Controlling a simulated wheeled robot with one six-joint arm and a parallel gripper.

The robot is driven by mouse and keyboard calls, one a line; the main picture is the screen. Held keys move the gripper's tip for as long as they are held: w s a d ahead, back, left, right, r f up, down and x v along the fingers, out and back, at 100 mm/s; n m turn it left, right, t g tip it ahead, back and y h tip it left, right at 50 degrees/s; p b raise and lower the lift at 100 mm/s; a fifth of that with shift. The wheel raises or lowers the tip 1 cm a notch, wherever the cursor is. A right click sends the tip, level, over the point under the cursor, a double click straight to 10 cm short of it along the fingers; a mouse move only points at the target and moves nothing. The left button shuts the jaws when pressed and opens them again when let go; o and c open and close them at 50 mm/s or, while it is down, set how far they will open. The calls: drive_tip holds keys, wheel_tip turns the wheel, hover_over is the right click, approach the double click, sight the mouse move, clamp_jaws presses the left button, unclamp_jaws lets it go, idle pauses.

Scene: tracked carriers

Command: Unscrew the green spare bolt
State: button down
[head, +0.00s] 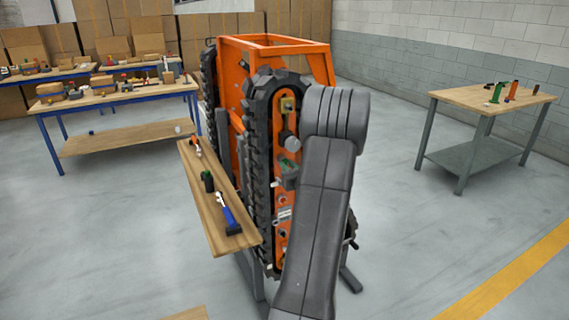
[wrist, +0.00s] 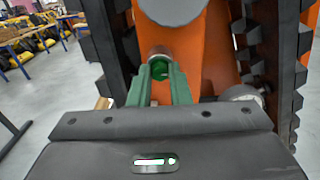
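The green spare bolt (wrist: 160,69) shows in the wrist view, in front of the orange side of the tracked carrier, just below a round metal part. My gripper (wrist: 160,75) has two green fingers, one on each side of the bolt. The bolt fills the gap between the fingertips, and they appear closed on it. The bolt's shank is hidden. In the head view my gripper (head: 288,170) is at the carrier's orange track side, partly beside my grey arm; the bolt cannot be made out there.
The orange carrier (head: 268,44) has black tracks (head: 258,150). A wooden shelf (head: 217,225) beside it holds a dark green cylinder (head: 207,181) and a blue-handled tool (head: 228,213). A table (head: 460,97) with tools stands at right, workbenches (head: 110,98) at left. The floor at right is clear.

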drive_tip(key=shift+n+b, duration=4.8)
drive_tip(key=shift+b, duration=3.5)
drive_tip(key=n+b, duration=0.9)
drive_tip(key=b, duration=0.5)
drive_tip(key=shift+n, duration=0.4)
